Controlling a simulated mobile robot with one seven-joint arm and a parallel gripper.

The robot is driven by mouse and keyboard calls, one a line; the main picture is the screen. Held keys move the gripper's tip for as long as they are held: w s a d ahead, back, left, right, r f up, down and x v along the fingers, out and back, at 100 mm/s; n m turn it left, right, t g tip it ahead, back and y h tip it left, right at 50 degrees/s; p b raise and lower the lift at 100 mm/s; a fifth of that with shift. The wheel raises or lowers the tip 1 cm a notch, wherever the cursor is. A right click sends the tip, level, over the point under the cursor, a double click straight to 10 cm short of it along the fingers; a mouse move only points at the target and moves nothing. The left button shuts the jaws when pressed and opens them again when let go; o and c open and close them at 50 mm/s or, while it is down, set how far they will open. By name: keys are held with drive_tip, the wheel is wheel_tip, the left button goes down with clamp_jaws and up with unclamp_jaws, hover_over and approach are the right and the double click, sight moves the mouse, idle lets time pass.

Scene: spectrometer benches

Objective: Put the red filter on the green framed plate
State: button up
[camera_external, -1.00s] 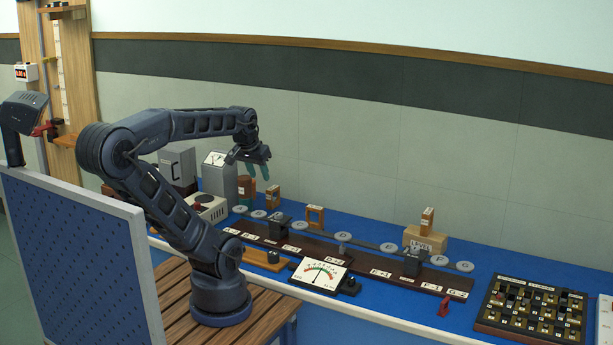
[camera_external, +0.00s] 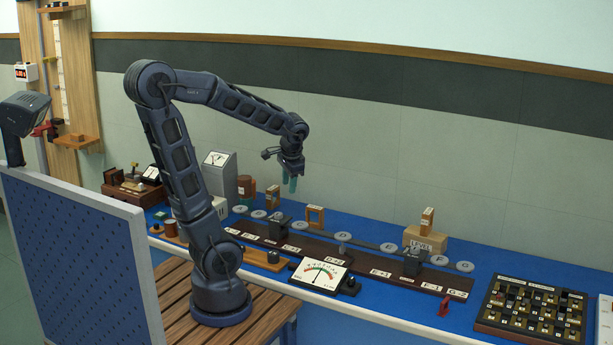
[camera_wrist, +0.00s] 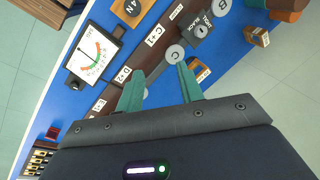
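My gripper (camera_external: 289,184) hangs above the rail of lettered discs, its two teal fingers pointing down. In the wrist view the fingers (camera_wrist: 160,72) are apart with nothing between them, and one tip overlaps the disc marked C. I cannot surely pick out the red filter or the green framed plate. A small red piece (camera_external: 443,306) sits on the blue bench at the right, and a red piece also shows in the wrist view (camera_wrist: 52,133), away from the fingers. An upright orange frame (camera_external: 322,216) stands behind the rail, right of my gripper.
A dark board (camera_external: 335,263) with lettered labels lies along the bench, with dark blocks on it. A dial meter (camera_external: 320,275) stands in front. A cardboard-coloured box (camera_external: 425,241) stands behind. A compartment tray (camera_external: 530,317) is at the right.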

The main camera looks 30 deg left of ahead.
drive_tip(key=w+d+f+m+t+y, duration=0.1)
drive_tip(key=w+d+f+m+y, duration=0.2)
drive_tip(key=d, duration=0.4)
drive_tip(key=w+d+f+m+y, duration=0.1)
drive_tip(key=w+d+f+m, duration=0.3)
drive_tip(key=d+f, duration=0.15)
drive_tip(key=m+t+h, duration=1)
drive_tip(key=m+t, duration=0.5)
drive_tip(key=m, duration=1)
approach(448, 297)
drive_tip(key=x, duration=0.4)
drive_tip(key=shift+w+d+r, duration=0.15)
drive_tip(key=shift+w+r, duration=0.1)
drive_tip(key=shift+w, duration=0.15)
drive_tip(key=shift+f+x, duration=0.2)
drive_tip(key=shift+x, duration=1.1)
drive_tip(key=shift+f+x, duration=0.2)
drive_tip(key=shift+x, duration=1.1)
clamp_jaws()
